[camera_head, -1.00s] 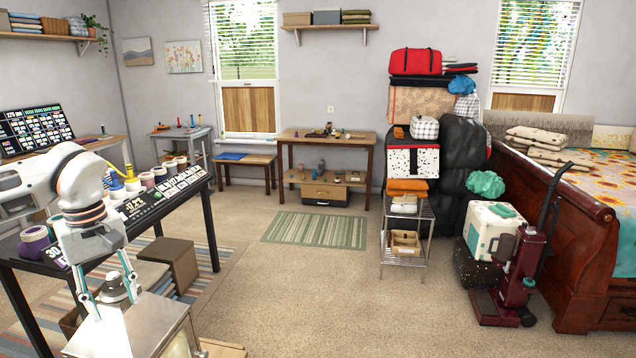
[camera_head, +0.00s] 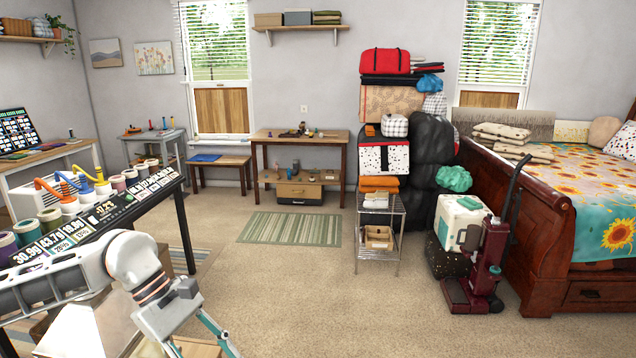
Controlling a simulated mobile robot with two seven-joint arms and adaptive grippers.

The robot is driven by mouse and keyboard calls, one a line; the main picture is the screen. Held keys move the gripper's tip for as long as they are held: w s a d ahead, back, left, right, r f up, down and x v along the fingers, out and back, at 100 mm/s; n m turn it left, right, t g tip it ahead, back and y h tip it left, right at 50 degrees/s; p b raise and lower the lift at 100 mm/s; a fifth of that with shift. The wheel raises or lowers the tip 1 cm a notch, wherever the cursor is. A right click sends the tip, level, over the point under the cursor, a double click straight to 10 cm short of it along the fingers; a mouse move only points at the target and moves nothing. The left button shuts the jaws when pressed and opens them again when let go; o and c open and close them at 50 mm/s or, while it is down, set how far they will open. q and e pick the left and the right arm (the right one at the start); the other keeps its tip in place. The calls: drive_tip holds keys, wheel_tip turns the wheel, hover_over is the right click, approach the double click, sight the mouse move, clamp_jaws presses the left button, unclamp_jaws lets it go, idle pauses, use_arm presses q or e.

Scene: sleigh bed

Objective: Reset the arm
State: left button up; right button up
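My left arm comes in from the left, low in the picture, in front of the black table. Its wrist bends down and to the right. My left gripper (camera_head: 198,345) points down at the bottom edge, with its teal and grey finger links partly in view. The fingertips are cut off by the frame, so I cannot see whether they are apart or hold anything. My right arm and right gripper are out of view.
The black table (camera_head: 183,215) on the left bears several jars and number displays. Bare carpet (camera_head: 300,300) lies to the right of my arm, with a green striped mat (camera_head: 292,228) beyond. A wire rack (camera_head: 380,235), red vacuum cleaner (camera_head: 485,270) and wooden bed (camera_head: 545,225) stand right.

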use_arm(q)
drive_tip(key=s+d+r+n+t+h, duration=0.1)
drive_tip(key=s+d+r+n+h, duration=0.1)
drive_tip(key=d+n+h, duration=0.6)
drive_tip(key=s+d+r+n+h, duration=0.2)
drive_tip(key=d+n+h, duration=0.15)
drive_tip(key=d, duration=0.85)
drive_tip(key=w+a+f+n+t, duration=0.25)
drive_tip(key=w+n+t, duration=0.35)
drive_tip(key=n+t, duration=0.9)
drive_tip(key=a+f+n+t+y, duration=0.2)
drive_tip(key=a+f+n+y, duration=0.8)
drive_tip(key=n, duration=0.6)
drive_tip(key=s+a+f+n+g+y, duration=0.2)
drive_tip(key=s+a+f+n, duration=0.1)
drive_tip(key=f, duration=0.5)
drive_tip(key=s+a+f+n+g+y, duration=0.1)
drive_tip(key=s+a+f+n+y, duration=0.1)
drive_tip(key=s+a+f+n, duration=0.2)
drive_tip(key=s+a+f+n+g+y, duration=0.2)
drive_tip(key=s+a+f+n, duration=0.2)
drive_tip(key=s+f, duration=0.5)
wheel_tip(320, 180, down, 3)
drive_tip(key=n, duration=0.2)
drive_tip(key=shift+a+r+n+g, duration=0.2)
drive_tip(key=shift+n+g, duration=0.1)
drive_tip(key=shift+n, duration=0.05)
